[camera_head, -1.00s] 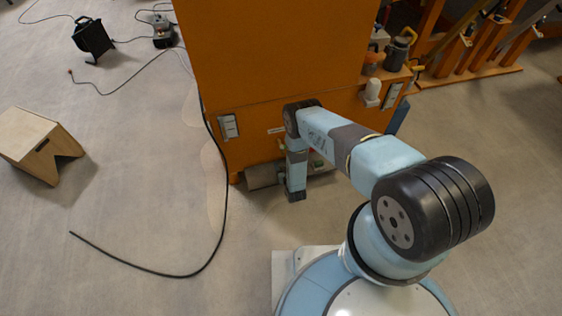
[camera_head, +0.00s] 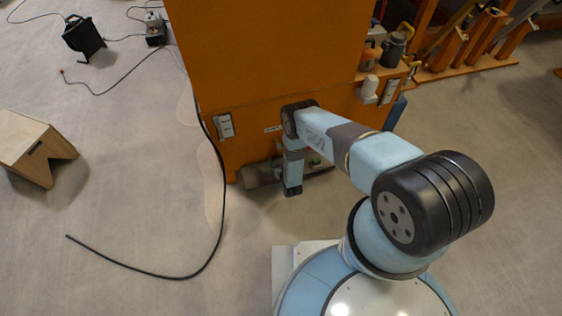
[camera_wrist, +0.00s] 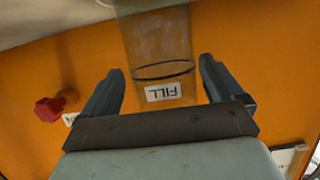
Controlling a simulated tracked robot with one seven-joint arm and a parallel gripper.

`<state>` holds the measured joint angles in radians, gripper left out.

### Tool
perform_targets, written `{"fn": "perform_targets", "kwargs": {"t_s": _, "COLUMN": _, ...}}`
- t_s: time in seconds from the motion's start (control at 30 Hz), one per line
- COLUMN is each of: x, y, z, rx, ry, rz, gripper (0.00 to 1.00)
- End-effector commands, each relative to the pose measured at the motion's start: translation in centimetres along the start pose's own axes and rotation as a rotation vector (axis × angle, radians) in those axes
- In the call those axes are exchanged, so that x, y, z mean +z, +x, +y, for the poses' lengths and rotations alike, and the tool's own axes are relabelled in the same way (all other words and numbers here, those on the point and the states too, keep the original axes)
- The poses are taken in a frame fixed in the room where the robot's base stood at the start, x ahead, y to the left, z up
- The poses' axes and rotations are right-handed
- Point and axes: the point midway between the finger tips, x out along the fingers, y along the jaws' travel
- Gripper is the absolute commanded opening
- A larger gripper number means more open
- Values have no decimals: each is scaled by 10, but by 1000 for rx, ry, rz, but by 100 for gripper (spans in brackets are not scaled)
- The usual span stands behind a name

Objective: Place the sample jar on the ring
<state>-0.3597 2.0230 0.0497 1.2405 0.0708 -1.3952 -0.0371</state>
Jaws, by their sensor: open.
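A clear cylinder (camera_wrist: 155,55) with a dark line around it and an upside-down "FILL" label (camera_wrist: 167,92) shows in the wrist view; it looks like the sample jar. My gripper (camera_wrist: 165,80) is open, with one dark finger to each side of the cylinder. Gaps show between the fingers and its walls. In the head view my gripper (camera_head: 292,188) hangs low in front of the orange cabinet (camera_head: 270,60), and I cannot make out the cylinder there. I cannot make out the ring in either view.
A red knob (camera_wrist: 50,108) sticks out of the orange panel. A black cable (camera_head: 180,276) and a wooden stool (camera_head: 35,148) are on the floor at left. The floor at lower left is mostly clear.

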Motion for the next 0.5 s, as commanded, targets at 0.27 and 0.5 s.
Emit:
{"fn": "perform_targets", "kwargs": {"t_s": 0.27, "x": -1, "y": -3, "z": 1, "rx": 1, "ry": 0, "rz": -2, "gripper": 94}}
{"fn": "perform_targets", "kwargs": {"t_s": 0.5, "x": 0, "y": -37, "z": 1, "rx": 1, "ry": 1, "rz": -4, "gripper": 94}}
